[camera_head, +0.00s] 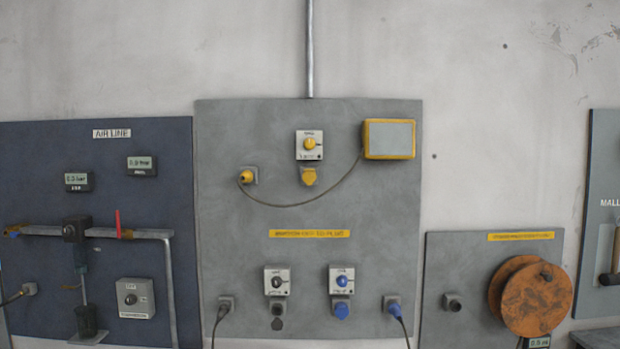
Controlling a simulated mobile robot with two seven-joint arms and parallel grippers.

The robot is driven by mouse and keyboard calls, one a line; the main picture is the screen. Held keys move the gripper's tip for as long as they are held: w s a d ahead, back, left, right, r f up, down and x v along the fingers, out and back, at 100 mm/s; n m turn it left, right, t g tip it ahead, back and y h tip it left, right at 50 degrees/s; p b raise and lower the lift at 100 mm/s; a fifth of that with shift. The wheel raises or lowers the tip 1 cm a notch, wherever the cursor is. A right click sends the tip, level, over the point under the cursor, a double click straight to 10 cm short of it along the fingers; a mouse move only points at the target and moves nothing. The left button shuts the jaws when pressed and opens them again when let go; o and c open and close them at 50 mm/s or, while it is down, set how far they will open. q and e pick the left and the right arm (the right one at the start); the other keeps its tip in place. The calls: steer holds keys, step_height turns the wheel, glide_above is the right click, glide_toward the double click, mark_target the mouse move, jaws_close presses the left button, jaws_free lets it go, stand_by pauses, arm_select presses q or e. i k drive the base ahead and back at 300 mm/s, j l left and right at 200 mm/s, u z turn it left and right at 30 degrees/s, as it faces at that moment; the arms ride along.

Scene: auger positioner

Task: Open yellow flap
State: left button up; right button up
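A yellow flap (309,177) sits below a white switch box with a yellow knob (309,144) on the upper middle of the grey wall panel (228,135). The flap appears to hang down over or under its socket; I cannot tell from here whether it is shut. A yellow plug (246,177) is in a holder to its left, with a cable running to a yellow-framed box (389,139) at the upper right. Neither of my grippers is in view.
Lower on the panel are a black-knob switch (277,281) and a blue-knob switch (342,281), with a blue flap (341,310). The cable loops below the yellow flap. A blue air-line panel (40,150) is left; an orange reel (531,297) is right.

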mark_target(309, 176)
steer(key=i+j, duration=0.2)
steer(key=i+j+z, duration=0.15)
steer(key=j, duration=0.3)
steer(key=i+j, duration=0.25)
steer(key=i+j+z, duration=0.1)
steer(key=j, duration=0.3)
steer(key=i+j+z, duration=0.1)
steer(key=i+j, duration=0.3)
steer(key=j, duration=0.3)
